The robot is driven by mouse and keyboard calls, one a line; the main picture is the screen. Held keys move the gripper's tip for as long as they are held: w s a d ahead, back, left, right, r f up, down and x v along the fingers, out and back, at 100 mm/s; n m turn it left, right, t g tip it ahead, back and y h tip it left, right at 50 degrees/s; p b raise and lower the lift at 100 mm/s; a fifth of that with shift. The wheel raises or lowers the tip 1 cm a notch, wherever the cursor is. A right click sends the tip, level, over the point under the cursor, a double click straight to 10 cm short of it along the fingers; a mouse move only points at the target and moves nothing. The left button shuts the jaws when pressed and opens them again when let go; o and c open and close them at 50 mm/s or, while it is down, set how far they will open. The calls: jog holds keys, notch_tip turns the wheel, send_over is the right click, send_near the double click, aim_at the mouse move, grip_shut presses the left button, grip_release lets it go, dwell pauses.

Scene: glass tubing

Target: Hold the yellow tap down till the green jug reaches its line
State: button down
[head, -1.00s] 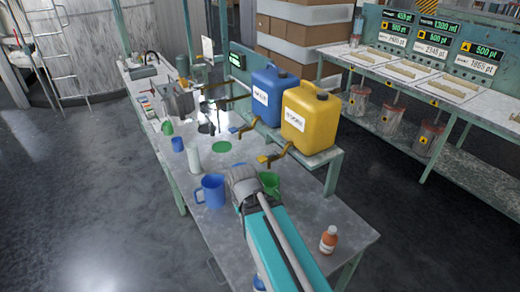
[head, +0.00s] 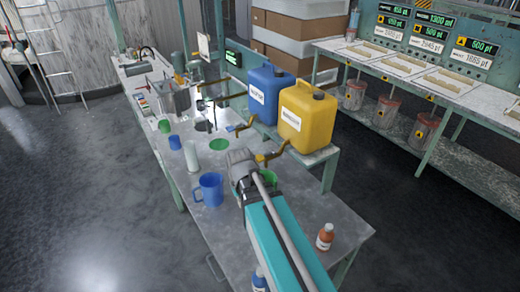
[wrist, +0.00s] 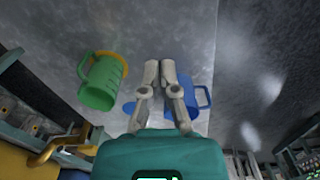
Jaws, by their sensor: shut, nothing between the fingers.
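The yellow tap (head: 272,157) sticks out from the foot of the yellow canister (head: 308,117); it also shows at the lower left of the wrist view (wrist: 62,141). The green jug (head: 269,176) is mostly hidden behind my arm in the head view. In the wrist view the green jug (wrist: 103,82) shows its handle and side marks, with a yellow disc (wrist: 122,62) partly behind it. I cannot tell its liquid level. My gripper (wrist: 160,66) is shut and empty over the bench, right of the green jug and apart from the tap.
A blue jug (head: 209,190) stands close by my gripper. A blue canister (head: 268,94) stands beside the yellow one. A white cylinder (head: 191,155), a green disc (head: 219,144) and an orange bottle (head: 325,236) are on the bench.

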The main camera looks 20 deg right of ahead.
jog(key=w+d+r+p, duration=0.6)
jog(key=w+r+p, duration=0.2)
jog(key=w+r, duration=0.15)
notch_tip(320, 180, up, 7)
jog(key=n+p, duration=0.2)
jog(key=p, duration=0.6)
send_over(260, 158)
jog(key=shift+w+r, duration=0.15)
jog(key=shift+w, duration=0.05)
jog(key=shift+a+b, duration=0.1)
jog(key=shift+b, duration=0.3)
notch_tip(260, 158, down, 14)
jog(key=b, duration=1.3)
jog(key=shift+b, duration=0.35)
